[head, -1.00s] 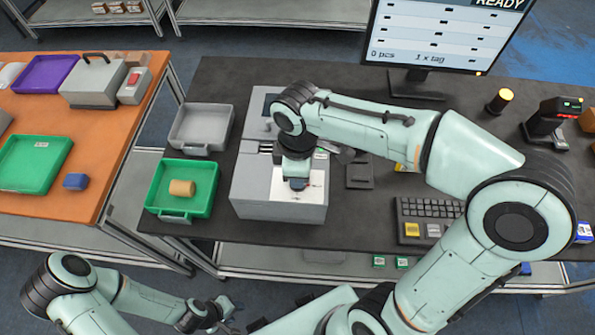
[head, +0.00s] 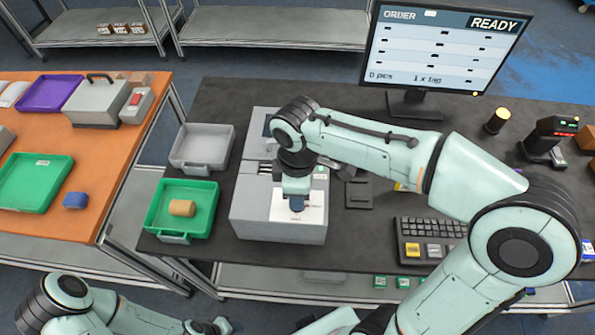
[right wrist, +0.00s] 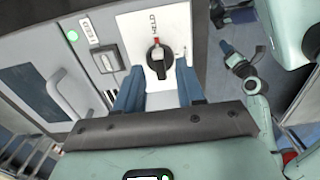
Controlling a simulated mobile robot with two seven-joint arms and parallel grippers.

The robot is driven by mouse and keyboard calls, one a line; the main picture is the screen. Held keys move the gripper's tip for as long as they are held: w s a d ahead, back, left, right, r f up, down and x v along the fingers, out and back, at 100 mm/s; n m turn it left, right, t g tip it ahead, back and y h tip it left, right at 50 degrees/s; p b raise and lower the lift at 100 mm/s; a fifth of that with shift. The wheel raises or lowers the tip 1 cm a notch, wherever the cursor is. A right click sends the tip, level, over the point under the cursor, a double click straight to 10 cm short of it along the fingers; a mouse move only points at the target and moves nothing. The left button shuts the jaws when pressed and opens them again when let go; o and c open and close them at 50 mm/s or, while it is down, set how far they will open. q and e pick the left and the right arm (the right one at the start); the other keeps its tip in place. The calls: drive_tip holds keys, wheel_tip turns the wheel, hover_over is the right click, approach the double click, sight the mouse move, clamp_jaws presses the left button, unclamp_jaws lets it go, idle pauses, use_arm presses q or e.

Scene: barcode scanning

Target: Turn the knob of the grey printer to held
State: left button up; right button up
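The grey printer (head: 255,208) stands on the dark table. Its black knob (right wrist: 159,60) sits on a white plate (right wrist: 181,28) on the printer. The knob's red mark is at its upper end in the right wrist view, toward the word HELD. My right gripper (right wrist: 158,80) is open, its blue fingers apart on either side of the knob's lower end; I cannot tell whether they touch it. In the head view the right gripper (head: 297,205) is over the plate and hides the knob. My left gripper (head: 218,327) is low at the picture's bottom edge, apart from the printer.
A green tray (head: 207,222) with a tan cylinder (head: 182,208) and a grey tray (head: 228,150) stand left of the printer. A keyboard (head: 430,228) lies to the right. A monitor (head: 445,50) reading READY stands behind. A small green light (right wrist: 72,35) shows on the printer.

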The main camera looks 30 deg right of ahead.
use_arm(q)
drive_tip(key=shift+w+r+p, duration=0.85)
drive_tip(key=shift+w+r, duration=0.4)
use_arm(e)
wheel_tip(320, 180, up, 12)
